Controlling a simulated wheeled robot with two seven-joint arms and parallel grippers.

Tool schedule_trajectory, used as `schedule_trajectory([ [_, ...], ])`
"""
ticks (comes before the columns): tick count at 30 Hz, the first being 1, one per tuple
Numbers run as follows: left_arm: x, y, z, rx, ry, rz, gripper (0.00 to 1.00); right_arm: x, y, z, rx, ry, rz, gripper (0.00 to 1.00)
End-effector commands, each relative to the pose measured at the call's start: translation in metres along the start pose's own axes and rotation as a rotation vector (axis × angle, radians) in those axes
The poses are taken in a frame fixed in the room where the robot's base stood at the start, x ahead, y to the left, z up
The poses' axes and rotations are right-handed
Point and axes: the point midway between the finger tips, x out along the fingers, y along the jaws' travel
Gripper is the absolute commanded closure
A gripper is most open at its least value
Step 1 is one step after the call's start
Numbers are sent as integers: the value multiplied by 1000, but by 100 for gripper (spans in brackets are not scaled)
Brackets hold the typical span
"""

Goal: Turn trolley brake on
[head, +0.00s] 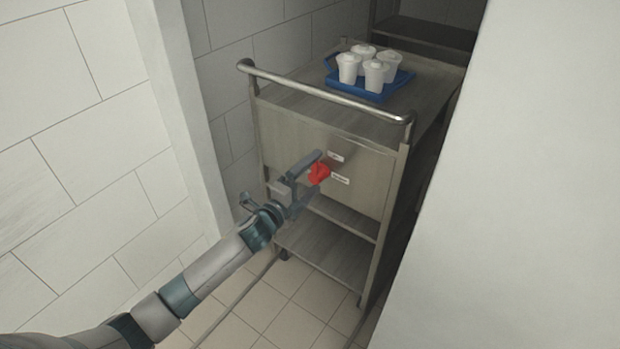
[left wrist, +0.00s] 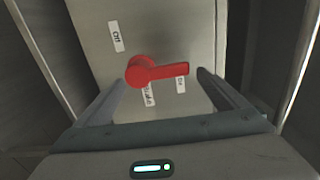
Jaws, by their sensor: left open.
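The trolley (head: 325,160) is a grey metal cart with a handrail and a front panel. A red brake lever (head: 319,173) is on that panel. In the left wrist view the red lever (left wrist: 158,71) points right from its round hub, near a small label that seems to read "On" (left wrist: 180,85). A label reading "Off" (left wrist: 115,36) is at upper left, and another label below the hub is partly hidden. My left gripper (head: 314,179) is open in front of the panel, its fingers on either side of the lever. Contact with the lever cannot be told. My right gripper is not in view.
A blue tray (head: 372,93) with several white lidded cups (head: 376,74) stands on the trolley top. A tiled wall (head: 70,150) is on the left and a pale wall (head: 520,190) on the right. Tiled floor (head: 290,320) is free before the trolley.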

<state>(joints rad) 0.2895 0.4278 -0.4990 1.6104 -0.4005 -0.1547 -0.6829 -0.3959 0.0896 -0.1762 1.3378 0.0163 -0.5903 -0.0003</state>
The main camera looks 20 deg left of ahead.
Motion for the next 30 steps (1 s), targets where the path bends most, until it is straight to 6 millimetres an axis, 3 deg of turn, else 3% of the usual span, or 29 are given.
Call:
schedule_trajectory([
  [5,-4,0,0,-1,0,0,7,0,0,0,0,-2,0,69],
  [11,-24,1,0,0,0,1,7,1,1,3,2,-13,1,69],
  [30,-138,2,0,0,1,2,7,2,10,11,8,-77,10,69],
])
